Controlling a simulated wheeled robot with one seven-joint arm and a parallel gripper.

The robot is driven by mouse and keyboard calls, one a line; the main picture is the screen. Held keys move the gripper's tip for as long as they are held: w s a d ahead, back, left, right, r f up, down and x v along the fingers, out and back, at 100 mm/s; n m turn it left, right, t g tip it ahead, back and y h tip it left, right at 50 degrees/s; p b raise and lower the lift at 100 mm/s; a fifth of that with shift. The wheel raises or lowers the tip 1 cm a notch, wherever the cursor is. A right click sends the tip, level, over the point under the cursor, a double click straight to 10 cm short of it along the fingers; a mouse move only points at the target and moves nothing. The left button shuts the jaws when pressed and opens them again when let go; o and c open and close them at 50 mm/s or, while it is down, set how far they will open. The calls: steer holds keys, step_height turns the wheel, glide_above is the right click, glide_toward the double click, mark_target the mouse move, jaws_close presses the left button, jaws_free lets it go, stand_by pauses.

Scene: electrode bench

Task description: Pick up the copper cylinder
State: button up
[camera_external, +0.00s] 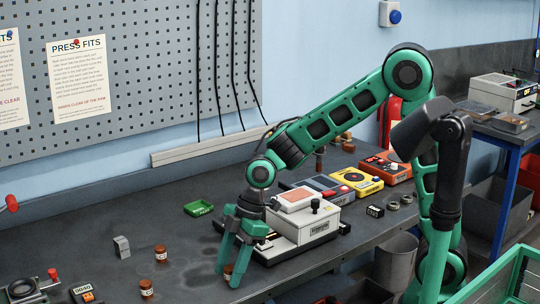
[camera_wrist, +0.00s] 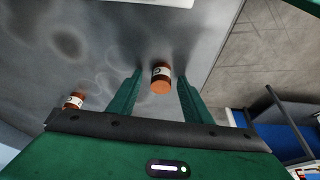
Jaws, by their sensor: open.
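A copper-coloured cylinder with a pale label band (camera_wrist: 161,78) stands between the two fingers of my gripper (camera_wrist: 158,92) in the wrist view, with a gap on each side. My gripper is open and points down at the bench. In the external view, my gripper (camera_external: 228,277) is low at the bench's front part, and a small part of the cylinder (camera_external: 228,270) shows between the fingers. Most of it is hidden there by the fingers. Two similar labelled copper-brown cylinders stand to the left, one farther back (camera_external: 160,254) and one nearer (camera_external: 147,289).
A white instrument (camera_external: 310,219) sits close to the right of my gripper. A grey block (camera_external: 122,247) and a green tray (camera_external: 198,208) lie left and behind. Yellow (camera_external: 356,181) and orange (camera_external: 387,167) meters stand farther back. The bench's front edge is near.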

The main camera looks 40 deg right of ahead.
jaws_close()
